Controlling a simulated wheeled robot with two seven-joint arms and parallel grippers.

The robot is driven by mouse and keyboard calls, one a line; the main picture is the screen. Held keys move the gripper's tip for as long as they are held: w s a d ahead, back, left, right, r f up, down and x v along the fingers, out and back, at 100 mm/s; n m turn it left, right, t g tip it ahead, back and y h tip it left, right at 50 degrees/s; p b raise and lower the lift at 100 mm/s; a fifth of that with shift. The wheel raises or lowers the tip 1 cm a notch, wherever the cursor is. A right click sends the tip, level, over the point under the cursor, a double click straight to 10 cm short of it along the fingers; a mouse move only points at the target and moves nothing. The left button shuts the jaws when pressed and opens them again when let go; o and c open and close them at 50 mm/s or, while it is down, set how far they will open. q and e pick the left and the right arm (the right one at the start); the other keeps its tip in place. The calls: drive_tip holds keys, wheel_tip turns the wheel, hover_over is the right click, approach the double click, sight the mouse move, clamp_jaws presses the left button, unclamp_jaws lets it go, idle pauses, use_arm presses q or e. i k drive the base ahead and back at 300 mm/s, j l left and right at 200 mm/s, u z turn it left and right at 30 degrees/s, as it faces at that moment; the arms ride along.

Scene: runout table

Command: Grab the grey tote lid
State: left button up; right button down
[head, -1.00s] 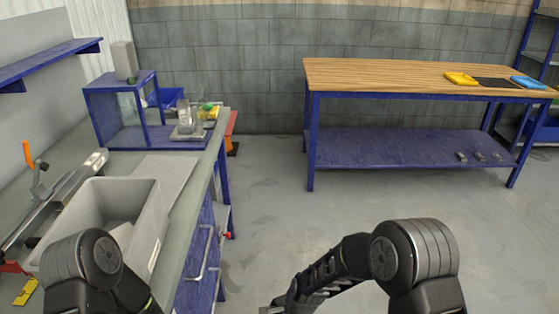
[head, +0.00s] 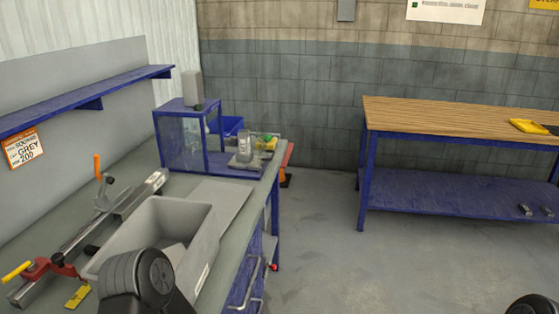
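A flat grey panel, which looks like the tote lid (head: 226,198), lies on the workbench just behind and to the right of the grey tote (head: 150,222). Part of the lid's near side is hidden by the tote wall. The tote stands open, with something grey inside that I cannot make out clearly. A dark joint of my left arm covers the tote's near end; my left gripper is out of sight. Only a rounded bit of my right arm shows at the lower right corner; my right gripper is out of view.
A metal rail with an orange-handled clamp (head: 98,170) lies left of the tote. A blue-framed clear box (head: 183,142) and a scale with a glass jar (head: 246,150) stand at the bench's far end. A wood-topped table (head: 450,118) stands right, across open floor.

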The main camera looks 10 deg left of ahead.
sight(229, 198)
drive_tip(key=i+l, duration=0.4)
drive_tip(key=i, duration=0.15)
drive_tip(key=i+l, duration=0.4)
drive_tip(key=i, duration=0.2)
drive_tip(key=i+l, duration=0.4)
drive_tip(key=i, duration=0.15)
drive_tip(key=i+l, duration=0.35)
drive_tip(key=i, duration=0.2)
drive_tip(key=u, duration=1.75)
